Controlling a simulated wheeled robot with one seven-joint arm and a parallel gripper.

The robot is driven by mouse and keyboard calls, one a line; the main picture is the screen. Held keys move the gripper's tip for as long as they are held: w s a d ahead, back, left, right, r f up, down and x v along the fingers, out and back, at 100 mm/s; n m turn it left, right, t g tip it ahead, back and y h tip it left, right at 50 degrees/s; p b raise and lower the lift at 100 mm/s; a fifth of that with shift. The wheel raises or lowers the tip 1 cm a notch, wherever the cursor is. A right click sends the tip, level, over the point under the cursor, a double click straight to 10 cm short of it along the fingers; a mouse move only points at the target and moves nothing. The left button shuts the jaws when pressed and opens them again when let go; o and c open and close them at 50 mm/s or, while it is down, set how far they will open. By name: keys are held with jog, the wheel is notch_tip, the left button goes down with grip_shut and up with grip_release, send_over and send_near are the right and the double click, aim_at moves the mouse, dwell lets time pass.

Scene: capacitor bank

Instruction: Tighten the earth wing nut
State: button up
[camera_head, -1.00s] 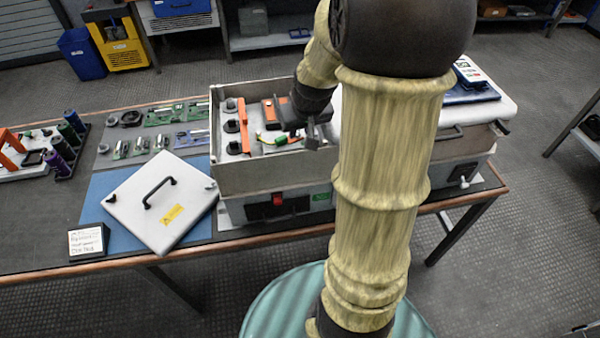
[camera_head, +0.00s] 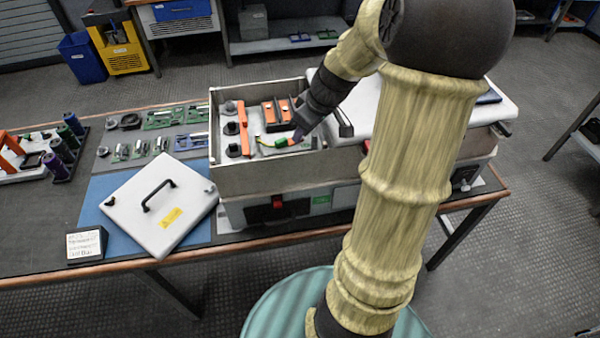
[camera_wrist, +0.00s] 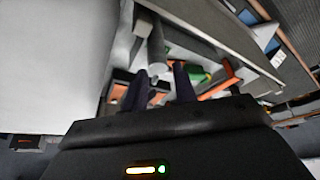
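My gripper (camera_head: 298,136) reaches down into the right part of the open capacitor box (camera_head: 272,182). It is beside the end of a green-and-yellow earth lead (camera_head: 280,143). In the wrist view the two dark fingers of my gripper (camera_wrist: 158,90) stand apart, with a gap between them. A small pale grey part (camera_wrist: 154,78) shows just beyond that gap, possibly the earth wing nut; it is too small and blurred to tell. The earth lead's green part (camera_wrist: 196,73) lies right of the fingers. I cannot tell whether the fingers touch anything.
The box walls stand close around my gripper. Orange-topped blocks (camera_head: 269,112) and an orange bar (camera_head: 243,127) are inside the box. A white cover (camera_head: 385,100) is at right. A removed white lid (camera_head: 150,222) lies on the blue mat (camera_head: 100,205) at left.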

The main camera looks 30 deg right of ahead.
jog(key=n, duration=0.2)
jog(key=n+g+y, duration=0.1)
jog(key=n, duration=0.1)
jog(key=d+n+y, duration=0.1)
jog(key=n, duration=0.1)
jog(key=shift+w+p, duration=0.3)
jog(key=shift+w, duration=0.05)
jog(key=p+v, duration=0.1)
jog(key=v, duration=1.7)
jog(key=s+a+m+h+p, duration=0.1)
jog(key=s+a+m+p, duration=0.1)
jog(key=a+p, duration=0.4)
jog(key=s+a+m+h+p, duration=0.1)
jog(key=s+a+m+p, duration=0.2)
jog(key=a+m+p, duration=0.2)
jog(key=s+a+f+m+h+p, duration=0.1)
jog(key=a+m+p, duration=0.3)
jog(key=a, duration=0.5)
jog(key=s+p, duration=0.1)
jog(key=p, duration=0.1)
jog(key=shift+s+h+p, duration=0.3)
jog(key=shift+s+h, duration=0.05)
jog(key=shift+h, duration=0.05)
